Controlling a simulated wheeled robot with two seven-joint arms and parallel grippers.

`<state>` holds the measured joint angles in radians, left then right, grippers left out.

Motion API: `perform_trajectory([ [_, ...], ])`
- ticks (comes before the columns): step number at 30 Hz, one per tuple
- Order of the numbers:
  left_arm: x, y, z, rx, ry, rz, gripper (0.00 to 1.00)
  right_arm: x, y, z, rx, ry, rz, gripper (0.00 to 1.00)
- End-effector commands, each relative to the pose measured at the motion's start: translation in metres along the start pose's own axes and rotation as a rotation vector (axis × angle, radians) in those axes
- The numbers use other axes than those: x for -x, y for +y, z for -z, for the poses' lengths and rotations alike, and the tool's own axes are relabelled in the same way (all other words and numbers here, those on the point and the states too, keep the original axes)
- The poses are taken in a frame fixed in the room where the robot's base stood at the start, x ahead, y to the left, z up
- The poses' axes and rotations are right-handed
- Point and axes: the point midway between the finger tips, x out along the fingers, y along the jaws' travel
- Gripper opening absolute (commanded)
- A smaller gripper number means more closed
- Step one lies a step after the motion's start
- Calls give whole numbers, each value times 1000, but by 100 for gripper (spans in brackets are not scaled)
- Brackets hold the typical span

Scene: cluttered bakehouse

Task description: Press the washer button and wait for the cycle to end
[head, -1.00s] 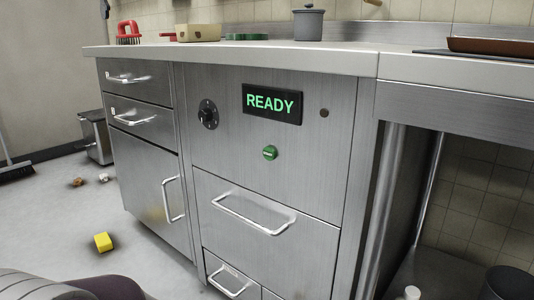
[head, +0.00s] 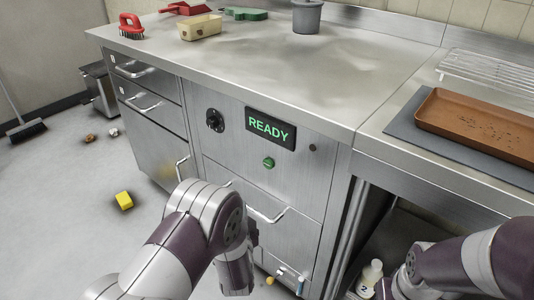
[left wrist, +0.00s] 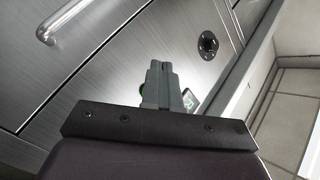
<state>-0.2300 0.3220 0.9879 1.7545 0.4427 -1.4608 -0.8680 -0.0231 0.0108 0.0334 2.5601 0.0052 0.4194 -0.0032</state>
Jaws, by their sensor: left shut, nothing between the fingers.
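The washer front has a green round button (head: 269,162) below a black display (head: 270,130) that reads READY in green. A dark dial (head: 215,120) sits to the left of the display. In the left wrist view, my left gripper (left wrist: 158,72) has its fingers together, empty, in front of the washer panel. The green button (left wrist: 143,88) peeks out beside the fingers, mostly hidden by them, and part of the display (left wrist: 190,100) shows on the other side. I cannot tell whether the fingertips touch the panel.
At right, a brown tray (head: 480,122) lies on a dark mat. A bottle (head: 370,275) stands under the right counter.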

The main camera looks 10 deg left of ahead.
Motion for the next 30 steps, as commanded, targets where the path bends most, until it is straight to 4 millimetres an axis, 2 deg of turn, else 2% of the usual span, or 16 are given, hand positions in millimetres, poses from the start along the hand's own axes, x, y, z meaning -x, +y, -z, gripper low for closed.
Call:
perform_trajectory([
  [3,-2,-26,19,-77,80,140,0,-2,0,0,0,0,0,42],
  [6,1,-40,28,-134,118,212,0,-2,0,0,0,0,0,42],
  [9,3,-45,33,-174,133,243,0,-2,0,0,0,0,0,42],
  [20,1,-44,33,-182,131,240,0,-3,0,0,0,0,0,42],
  [30,-30,-24,53,-179,133,241,0,-20,0,-2,0,0,0,42],
])
